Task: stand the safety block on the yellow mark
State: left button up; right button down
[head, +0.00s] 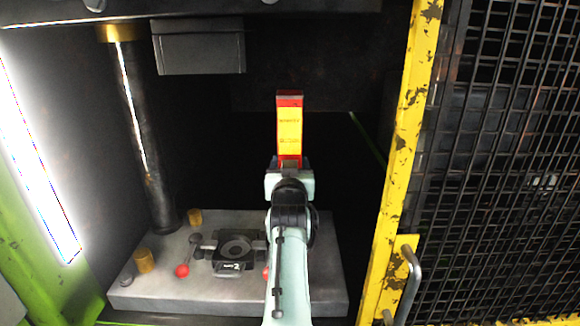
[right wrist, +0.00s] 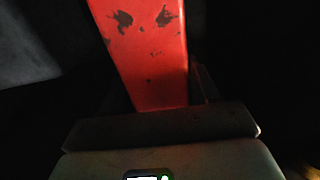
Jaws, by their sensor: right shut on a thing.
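The safety block (head: 289,128) is a tall bar with a yellow label face and red ends. It stands upright above my right gripper (head: 290,168) in the head view, inside the press opening. My right gripper is shut on its lower end. In the right wrist view the block (right wrist: 148,50) shows as a worn red face rising from between the jaws (right wrist: 160,122). The block appears held above the grey press bed (head: 190,285). The yellow mark is not visible; my arm covers part of the bed. My left gripper is not in view.
A die fixture (head: 235,252) and a red-knobbed lever (head: 183,270) sit on the bed, with brass posts (head: 144,260) at left. A steel column (head: 145,140) stands at left. The upper die (head: 198,46) hangs above. A yellow-framed mesh guard (head: 500,160) bounds the right.

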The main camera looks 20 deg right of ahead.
jog(key=shift+f, duration=0.15)
dwell(0.6)
jog(key=shift+c, duration=0.9)
grip_release()
jog(key=shift+s, duration=0.1)
jog(key=shift+f, duration=0.25)
